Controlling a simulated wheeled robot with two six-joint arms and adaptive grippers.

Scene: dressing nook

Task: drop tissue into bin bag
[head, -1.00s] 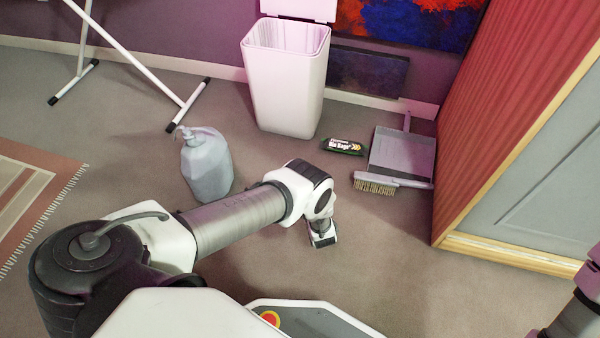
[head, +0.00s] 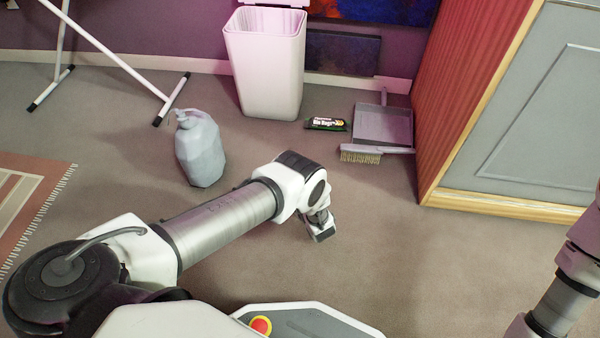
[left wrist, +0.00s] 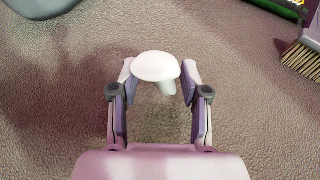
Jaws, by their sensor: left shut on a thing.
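My left gripper (head: 322,230) is low over the carpet, in front of the bin. In the left wrist view its fingers (left wrist: 157,85) are shut on a white, rounded tissue (left wrist: 156,66), held at the fingertips. In the head view the tissue cannot be made out. My right gripper is out of view.
A dark bin bags pack (head: 326,123) lies right of the bin. A grey dustpan (head: 385,125) and a brush (head: 375,152) lie beside it. A red-sided cabinet (head: 515,110) stands at right, a white rack (head: 110,55) at left.

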